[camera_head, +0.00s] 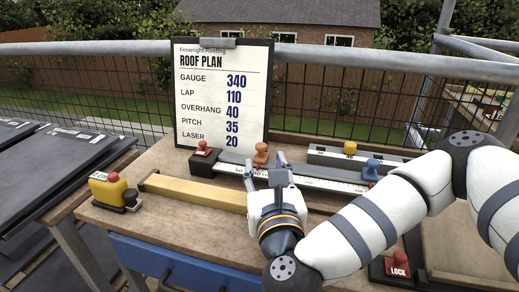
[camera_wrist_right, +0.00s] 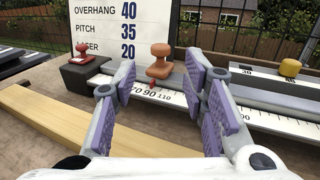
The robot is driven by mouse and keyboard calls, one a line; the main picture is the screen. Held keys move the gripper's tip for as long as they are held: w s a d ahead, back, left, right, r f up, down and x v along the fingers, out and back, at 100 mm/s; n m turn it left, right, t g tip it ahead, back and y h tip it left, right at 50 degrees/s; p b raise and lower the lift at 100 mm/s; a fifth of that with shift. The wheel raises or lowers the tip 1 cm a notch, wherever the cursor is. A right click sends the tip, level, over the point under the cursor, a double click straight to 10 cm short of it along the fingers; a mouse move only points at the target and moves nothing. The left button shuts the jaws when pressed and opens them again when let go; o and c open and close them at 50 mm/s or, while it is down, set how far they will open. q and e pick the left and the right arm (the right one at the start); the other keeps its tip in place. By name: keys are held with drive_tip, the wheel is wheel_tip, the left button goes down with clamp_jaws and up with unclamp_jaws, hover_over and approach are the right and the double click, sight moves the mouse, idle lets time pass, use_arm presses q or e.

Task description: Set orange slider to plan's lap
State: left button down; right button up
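The plan board (camera_head: 221,95) stands at the back of the bench and reads LAP 110. The orange slider (camera_head: 261,155) is an upright knob on a rail with a white number scale (camera_head: 335,184). In the right wrist view the orange slider (camera_wrist_right: 160,62) stands above the scale, where 70, 90 and 110 can be read; its exact setting is too small to tell. My right gripper (camera_head: 266,168) is open, its fingers pointing at the slider. In the wrist view the purple-padded fingers (camera_wrist_right: 160,76) are on either side of the slider, apart from it. My left gripper is not in view.
A red knob (camera_head: 202,148) on a dark block is left of the slider. A blue knob (camera_head: 371,170) sits farther right on the rail. A yellow knob (camera_head: 350,148) is on the rail behind. A yellow bar (camera_head: 196,192) lies in front; a red LOCK button (camera_head: 397,267) is front right.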

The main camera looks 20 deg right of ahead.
sight(262, 149)
drive_tip(key=x, duration=0.8)
drive_tip(key=shift+w+r, duration=0.1)
drive_tip(key=shift+r, duration=0.1)
clamp_jaws()
